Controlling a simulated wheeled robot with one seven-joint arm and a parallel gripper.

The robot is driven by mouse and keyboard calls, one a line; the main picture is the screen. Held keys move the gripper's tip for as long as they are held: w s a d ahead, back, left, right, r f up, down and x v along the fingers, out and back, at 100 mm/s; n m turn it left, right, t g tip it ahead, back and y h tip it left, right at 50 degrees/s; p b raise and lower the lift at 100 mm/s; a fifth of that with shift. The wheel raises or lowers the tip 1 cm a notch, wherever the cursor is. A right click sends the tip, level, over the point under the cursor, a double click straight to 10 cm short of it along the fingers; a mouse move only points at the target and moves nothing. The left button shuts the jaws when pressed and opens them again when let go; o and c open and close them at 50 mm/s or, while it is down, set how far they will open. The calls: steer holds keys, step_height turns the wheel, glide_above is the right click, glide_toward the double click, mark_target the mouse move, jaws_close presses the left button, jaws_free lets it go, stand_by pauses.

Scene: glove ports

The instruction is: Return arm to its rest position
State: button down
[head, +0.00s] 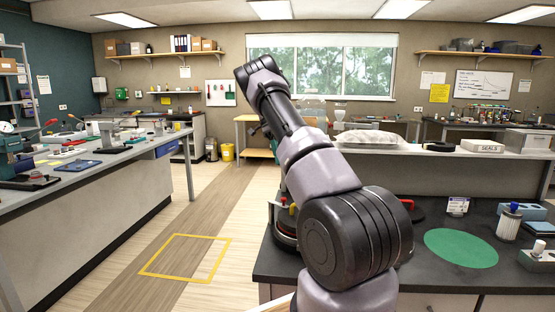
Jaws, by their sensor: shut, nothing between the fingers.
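My arm rises from the bottom of the head view, right of centre, and leans up and to the left over the near dark bench (310,262). The arm hides part of the bench and of a dark round device (284,238) with red and yellow parts at the bench's left edge.
A green round mat (461,248), a white cylinder with a blue top (508,223) and a small labelled box (457,206) are on the near bench. A cluttered bench (75,205) stands left. Open floor with a yellow outlined square (147,272) lies between.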

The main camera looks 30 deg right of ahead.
steer(key=shift+r, duration=0.1)
stand_by(0.4)
steer(key=s+a+r+n+t+y, duration=0.1)
steer(key=s+a+r+n+t, duration=0.2)
steer(key=s+a+r+n, duration=0.45)
steer(key=s+a+r+n+t, duration=0.2)
steer(key=s+r+n+t, duration=0.2)
steer(key=s+r, duration=0.5)
steer(key=s+a+r+n+t, duration=0.1)
steer(key=s+a+n+t, duration=0.2)
steer(key=s+a+n, duration=0.3)
steer(key=s+a+r+n+t, duration=0.1)
steer(key=s+a+n+t, duration=0.3)
steer(key=s, duration=0.7)
steer(key=shift+s+a+r+n+y, duration=0.3)
steer(key=shift+s+a+r+n, duration=0.1)
steer(key=shift+a+n, duration=0.55)
